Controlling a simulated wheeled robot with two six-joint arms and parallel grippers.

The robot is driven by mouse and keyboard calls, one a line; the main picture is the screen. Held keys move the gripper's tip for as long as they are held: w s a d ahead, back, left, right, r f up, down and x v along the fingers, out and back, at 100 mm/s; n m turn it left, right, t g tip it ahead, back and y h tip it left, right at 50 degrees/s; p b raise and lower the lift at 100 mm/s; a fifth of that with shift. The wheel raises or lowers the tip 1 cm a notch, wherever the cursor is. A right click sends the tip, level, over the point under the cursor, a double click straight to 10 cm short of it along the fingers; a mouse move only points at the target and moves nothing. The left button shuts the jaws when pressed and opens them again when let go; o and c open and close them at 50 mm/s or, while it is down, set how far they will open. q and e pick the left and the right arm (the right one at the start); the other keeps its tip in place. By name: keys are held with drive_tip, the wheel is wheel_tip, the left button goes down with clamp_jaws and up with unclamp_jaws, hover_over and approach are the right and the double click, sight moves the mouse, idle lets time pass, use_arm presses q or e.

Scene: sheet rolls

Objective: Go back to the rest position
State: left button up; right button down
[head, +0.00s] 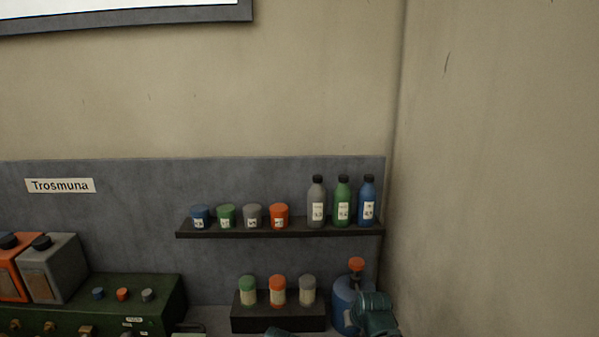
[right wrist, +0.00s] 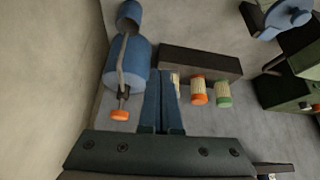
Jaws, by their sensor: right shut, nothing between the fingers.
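My right gripper (right wrist: 160,72) shows in the right wrist view as two long blue fingers lying together. It is shut and empty. A blue canister (right wrist: 127,66) with an orange knob (right wrist: 119,115) is just left of the fingers in that view. Whether the fingers touch it I cannot tell. In the head view the same canister (head: 344,303) stands low at the right, partly behind a teal part that looks like my arm. My left gripper is not recognisable in either view.
A dark block (head: 279,318) holds three small jars left of the canister. A shelf (head: 290,232) above carries tubs and bottles. A green box (head: 150,300) with knobs stands at left. The wall at right (head: 500,180) is bare.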

drive_tip(key=s+a+f+n+g+h+b, duration=0.1)
drive_tip(key=s+a+f+g+b, duration=0.2)
drive_tip(key=s+f, duration=0.4)
drive_tip(key=s+a+f+n+g+h+b, duration=0.1)
drive_tip(key=s+a+f+g+b, duration=0.2)
drive_tip(key=s, duration=1.2)
wheel_tip(320, 180, down, 4)
drive_tip(key=a+b, duration=0.2)
drive_tip(key=b, duration=0.2)
drive_tip(key=shift+a+g, duration=0.3)
drive_tip(key=shift+g, duration=0.1)
drive_tip(key=shift+d, duration=0.1)
